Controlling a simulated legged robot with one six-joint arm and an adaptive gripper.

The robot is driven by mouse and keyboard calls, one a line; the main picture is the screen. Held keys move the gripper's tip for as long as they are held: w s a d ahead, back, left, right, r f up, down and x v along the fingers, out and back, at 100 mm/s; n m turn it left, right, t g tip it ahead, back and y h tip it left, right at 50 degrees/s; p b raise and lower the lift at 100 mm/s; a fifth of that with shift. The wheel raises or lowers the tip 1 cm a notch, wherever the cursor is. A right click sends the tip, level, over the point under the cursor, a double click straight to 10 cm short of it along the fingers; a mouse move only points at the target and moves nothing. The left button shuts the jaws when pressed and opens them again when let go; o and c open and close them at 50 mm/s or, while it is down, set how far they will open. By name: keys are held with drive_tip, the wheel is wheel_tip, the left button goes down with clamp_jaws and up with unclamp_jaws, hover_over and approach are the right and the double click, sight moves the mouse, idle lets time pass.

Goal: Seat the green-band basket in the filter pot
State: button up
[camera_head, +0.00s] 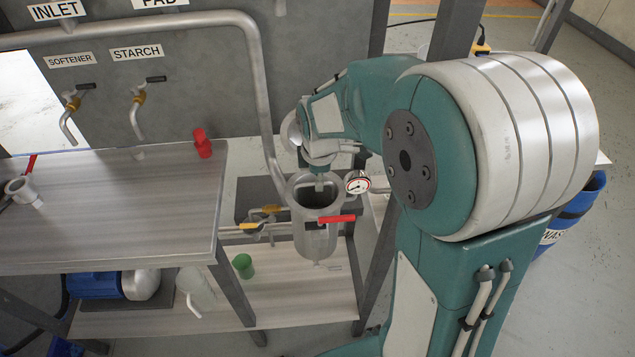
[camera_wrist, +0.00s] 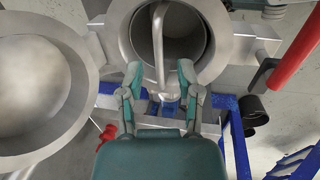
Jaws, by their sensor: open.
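No green band shows on the liner.
A round metal dish or lid (camera_wrist: 82,110) is left of the pot. A pressure gauge (camera_head: 358,183) sits at the pot's right. The bench (camera_head: 110,215) carries a red fitting (camera_head: 203,143). A green cup-like piece (camera_head: 243,265) stands on the lower shelf. A pipe runs close behind.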

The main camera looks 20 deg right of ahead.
wheel_tip(320, 180, up, 8)
drive_tip(key=s, duration=0.2)
drive_tip(key=s+r+m+t, duration=0.1)
drive_tip(key=s+r+m, duration=0.1)
drive_tip(key=s+m, duration=0.6)
drive_tip(key=s+r+m+t, duration=0.2)
drive_tip(key=s+r+m, duration=0.1)
drive_tip(key=s+m, duration=0.4)
drive_tip(key=s, duration=0.3)
drive_tip(key=shift+s+a+m, duration=0.25)
drive_tip(key=shift+a+m, duration=0.05)
drive_tip(key=shift+m, duration=0.1)
drive_tip(key=shift+r, duration=0.1)
drive_tip(key=shift+c, duration=0.4)
